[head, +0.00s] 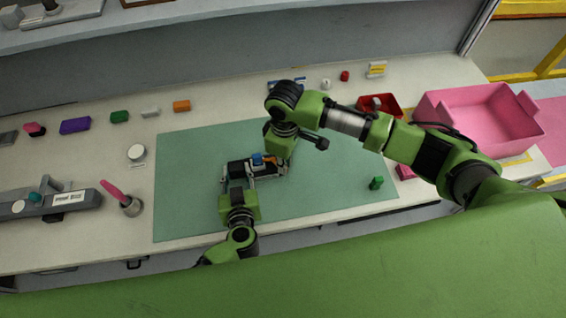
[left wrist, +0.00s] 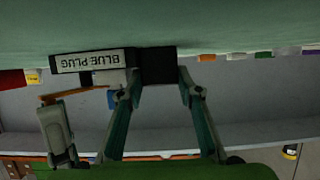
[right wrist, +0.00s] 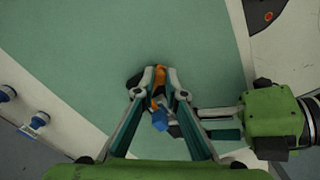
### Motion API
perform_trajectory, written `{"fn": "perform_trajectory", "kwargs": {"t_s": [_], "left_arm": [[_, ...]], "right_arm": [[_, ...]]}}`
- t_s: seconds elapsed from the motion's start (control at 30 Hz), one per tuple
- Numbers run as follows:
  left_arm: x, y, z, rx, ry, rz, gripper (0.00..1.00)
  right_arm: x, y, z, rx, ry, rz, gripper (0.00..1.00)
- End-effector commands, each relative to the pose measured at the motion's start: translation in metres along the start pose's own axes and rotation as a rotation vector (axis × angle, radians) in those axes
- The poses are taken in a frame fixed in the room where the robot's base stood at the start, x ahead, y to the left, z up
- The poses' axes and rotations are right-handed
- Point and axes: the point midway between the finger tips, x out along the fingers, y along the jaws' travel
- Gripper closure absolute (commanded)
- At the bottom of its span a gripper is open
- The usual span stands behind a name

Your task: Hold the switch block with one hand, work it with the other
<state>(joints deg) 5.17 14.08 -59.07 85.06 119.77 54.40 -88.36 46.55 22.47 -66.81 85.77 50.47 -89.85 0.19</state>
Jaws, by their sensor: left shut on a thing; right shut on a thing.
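The switch block (head: 236,169) is a dark block lying on the green mat (head: 190,205), with a blue part (head: 257,159) and an orange part on it. A "BLUE PLUG" label (left wrist: 86,60) shows upside down in the left wrist view. My left gripper (left wrist: 159,76) is shut on the block's black end, from the front side. My right gripper (right wrist: 160,86) comes from above and is shut on the orange part (right wrist: 160,76); its fingertips partly hide it. The blue part (right wrist: 160,120) sits between the right fingers, but whether they touch it is unclear.
A green piece (head: 376,183) lies at the mat's right. A red tray (head: 389,100) and a pink bin (head: 487,105) stand at right. Small coloured blocks line the back. A grey fixture (head: 60,203) and a pink-handled tool (head: 121,199) are at left. The mat's left half is clear.

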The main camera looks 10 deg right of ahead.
Motion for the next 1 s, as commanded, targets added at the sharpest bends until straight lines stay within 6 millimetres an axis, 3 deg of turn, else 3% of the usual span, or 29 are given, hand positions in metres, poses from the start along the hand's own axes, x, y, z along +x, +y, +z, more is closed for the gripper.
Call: {"fn": "perform_trajectory", "kwargs": {"t_s": [0.43,0.5,0.53,0.87,1.0], "left_arm": [[0.0,0.0,0.001,0.001,-0.002,0.0,1.0],[0.0,0.0,0.001,0.001,-0.002,0.0,1.0],[0.0,0.0,0.001,0.001,-0.002,0.0,1.0],[0.0,0.0,0.001,0.001,-0.002,0.0,1.0],[0.0,0.0,0.001,0.001,-0.002,-0.001,1.0]], "right_arm": [[0.0,0.004,0.002,-0.076,-0.001,0.002,1.0],[0.0,0.004,0.002,-0.075,-0.001,0.002,0.74],[0.0,0.004,0.002,-0.075,-0.001,0.002,0.72],[-0.001,0.004,0.001,-0.075,0.0,0.001,0.72],[-0.014,0.005,0.0,-0.075,0.003,0.002,0.72]]}}
